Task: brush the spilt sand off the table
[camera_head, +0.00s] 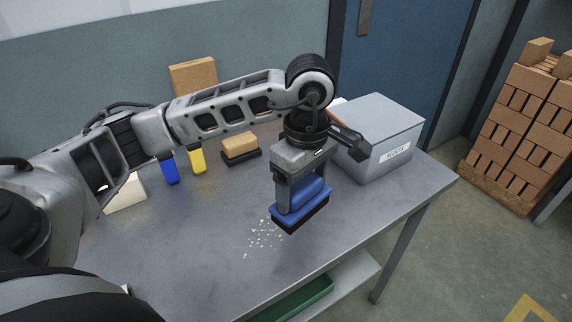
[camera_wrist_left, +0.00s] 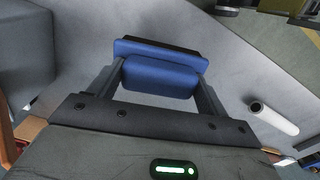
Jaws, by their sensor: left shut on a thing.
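The spilt sand (camera_head: 264,236) is a scatter of pale grains on the grey metal table (camera_head: 190,255), near its front edge. My left gripper (camera_head: 300,185) is shut on a blue brush (camera_head: 299,205) with dark bristles, just right of the grains. In the left wrist view the blue brush (camera_wrist_left: 160,72) sits between the two fingers. I cannot tell whether the bristles touch the table. The sand does not show in the left wrist view. My right gripper is not in view.
A grey lidded box (camera_head: 385,135) stands at the table's right end. A tan-topped brush (camera_head: 240,147), a yellow object (camera_head: 197,161) and a blue object (camera_head: 169,172) are at the back. A green bin (camera_head: 300,298) is below the front edge. Bricks (camera_head: 525,120) are stacked on the right.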

